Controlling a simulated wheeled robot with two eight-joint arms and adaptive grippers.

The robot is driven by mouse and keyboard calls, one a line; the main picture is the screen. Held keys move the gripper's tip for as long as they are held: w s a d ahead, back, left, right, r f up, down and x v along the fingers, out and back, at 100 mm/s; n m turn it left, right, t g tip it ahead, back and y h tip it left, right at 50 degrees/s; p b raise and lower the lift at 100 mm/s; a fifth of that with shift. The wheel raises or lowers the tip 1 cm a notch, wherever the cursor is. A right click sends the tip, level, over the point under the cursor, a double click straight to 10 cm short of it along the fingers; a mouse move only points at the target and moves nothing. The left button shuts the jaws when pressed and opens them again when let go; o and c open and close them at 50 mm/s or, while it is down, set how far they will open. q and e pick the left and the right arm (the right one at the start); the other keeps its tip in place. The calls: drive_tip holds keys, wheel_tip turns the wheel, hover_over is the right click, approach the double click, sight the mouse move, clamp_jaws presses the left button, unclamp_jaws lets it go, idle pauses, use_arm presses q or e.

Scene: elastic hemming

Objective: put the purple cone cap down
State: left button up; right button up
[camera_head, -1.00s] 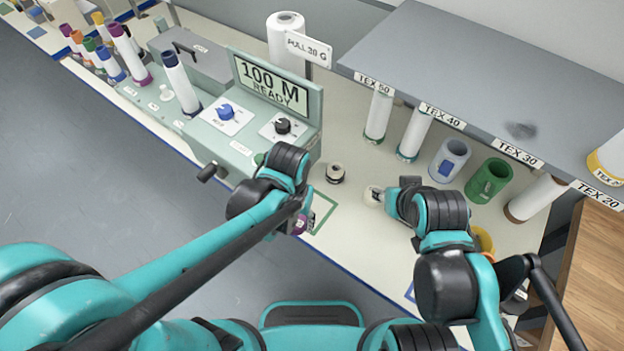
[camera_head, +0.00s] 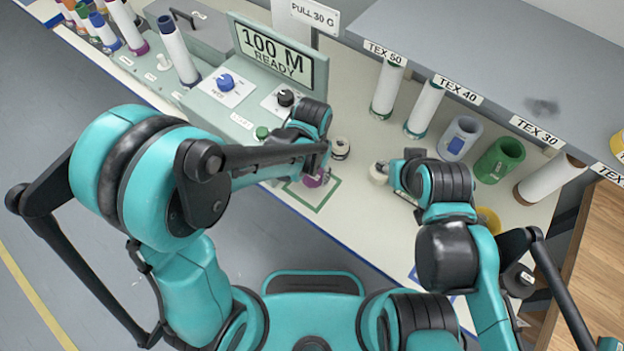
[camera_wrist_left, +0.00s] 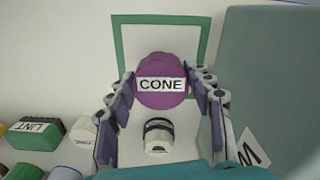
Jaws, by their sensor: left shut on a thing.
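The purple cone cap (camera_wrist_left: 161,98), with a white CONE label, sits between the two fingers of my left gripper (camera_wrist_left: 161,88) in the left wrist view. The gripper is shut on it. A green square outline (camera_wrist_left: 116,45) lies around and beyond the cap there; whether the cap touches the surface is hard to tell. In the head view the cap (camera_head: 316,181) shows partly below my left gripper (camera_head: 322,165), at the outline's (camera_head: 334,195) upper left part. My right gripper (camera_head: 392,172) is beside a small white spool (camera_head: 378,173); its fingers are not clear.
A small white spool with a black band (camera_head: 340,148) stands close to my left gripper. The READY machine (camera_head: 240,105) is at left. Cones, a blue-grey cup and a green cup (camera_head: 499,160) line the shelf (camera_head: 480,60).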

sight(312, 180)
use_arm(q)
wheel_tip(312, 180, down, 3)
drive_tip(key=shift+f+b, duration=0.15)
drive_tip(key=shift+b, duration=0.3)
drive_tip(key=shift+f, duration=0.2)
drive_tip(key=o, duration=1.3)
drive_tip(key=shift+r, duration=0.1)
